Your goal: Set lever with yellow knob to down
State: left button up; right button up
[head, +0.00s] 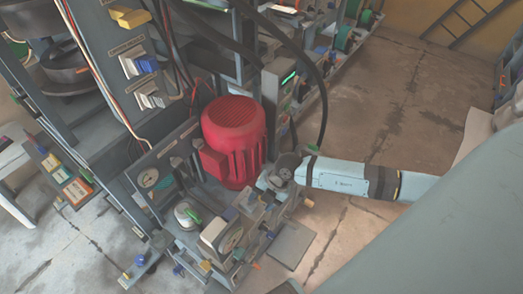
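The machine (160,175) fills the left and middle of the head view. A small yellow knob (205,265) shows low on the front of its lower panel, beside a gauge (229,240). Other small yellow parts show on the machine, and I cannot tell for sure which one belongs to the lever or how the lever is set. My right gripper (272,183) is at the machine, just right of and below the red motor (234,140) and above the knob. Its fingers are small and blend into the machine parts. My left gripper is not in view.
A dark flat plate (291,245) lies right of the panel. Black hoses (322,85) hang behind the motor, near my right arm. A box with a green light (288,78) stands behind. Small coloured boxes (77,190) sit at the left. The floor (400,110) at the right is clear.

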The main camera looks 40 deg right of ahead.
jog(key=p+v, duration=0.3)
jog(key=v, duration=1)
jog(key=shift+d+r, duration=0.25)
jog(key=shift+r, duration=0.1)
